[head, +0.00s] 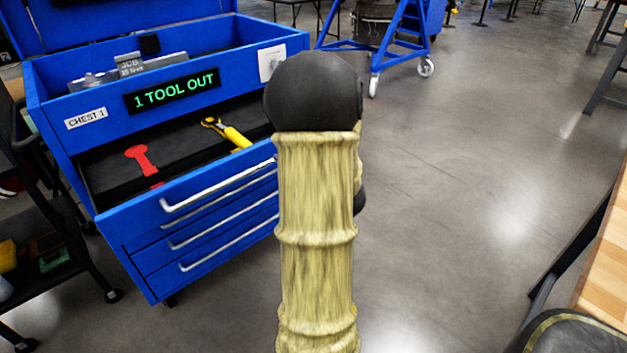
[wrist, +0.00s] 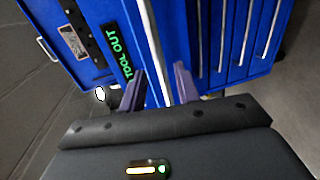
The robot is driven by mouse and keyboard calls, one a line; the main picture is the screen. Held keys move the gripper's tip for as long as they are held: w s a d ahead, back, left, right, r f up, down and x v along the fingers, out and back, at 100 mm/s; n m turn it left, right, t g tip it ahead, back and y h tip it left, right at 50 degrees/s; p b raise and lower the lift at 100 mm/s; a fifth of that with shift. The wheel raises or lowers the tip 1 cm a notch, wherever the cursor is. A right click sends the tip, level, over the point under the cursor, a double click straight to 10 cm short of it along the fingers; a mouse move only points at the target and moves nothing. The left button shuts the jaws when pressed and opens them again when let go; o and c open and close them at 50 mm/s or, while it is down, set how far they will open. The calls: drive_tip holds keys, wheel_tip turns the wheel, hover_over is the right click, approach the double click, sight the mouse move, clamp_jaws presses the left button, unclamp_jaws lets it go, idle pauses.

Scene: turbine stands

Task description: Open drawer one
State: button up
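The blue tool chest (head: 75,145) is labelled CHEST 1 and has a lit display (head: 172,91) reading "1 TOOL OUT". In the head view its top drawer (head: 130,215) stands pulled out. Its dark liner shows a red tool-shaped area (head: 141,158) and a yellow-handled tool (head: 228,132). A long silver handle (head: 215,187) crosses the drawer front. In the wrist view my gripper (wrist: 158,88) is open, its two fingers apart on either side of a silver handle (wrist: 152,45). I cannot tell whether they touch it. In the head view my arm hides the gripper and the chest's right part.
More drawers with silver handles (head: 225,226) lie below, looking shut. A dark cart (head: 50,260) stands close at the left. A blue wheeled stand (head: 385,45) is behind. A wooden-topped table (head: 608,255) is at right. The floor (head: 470,150) between is clear.

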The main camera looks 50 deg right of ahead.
drive_tip(key=v, duration=1.2)
drive_tip(key=w+a+f+m+g+h, duration=0.1)
drive_tip(key=w+a+f+m+g, duration=0.5)
drive_tip(key=w+a+m, duration=0.3)
drive_tip(key=s+a+f+m+g+y, duration=0.1)
drive_tip(key=s+a+f+m+g, duration=0.2)
drive_tip(key=a, duration=0.7)
drive_tip(key=s+a+f+m+g+y, duration=0.1)
drive_tip(key=s+a+m+g+y, duration=0.2)
drive_tip(key=a, duration=0.7)
wheel_tip(320, 180, up, 28)
drive_tip(key=m+g+h+p, duration=0.1)
drive_tip(key=p, duration=2.7)
drive_tip(key=shift+a+m, duration=0.15)
drive_tip(key=shift+m, duration=0.15)
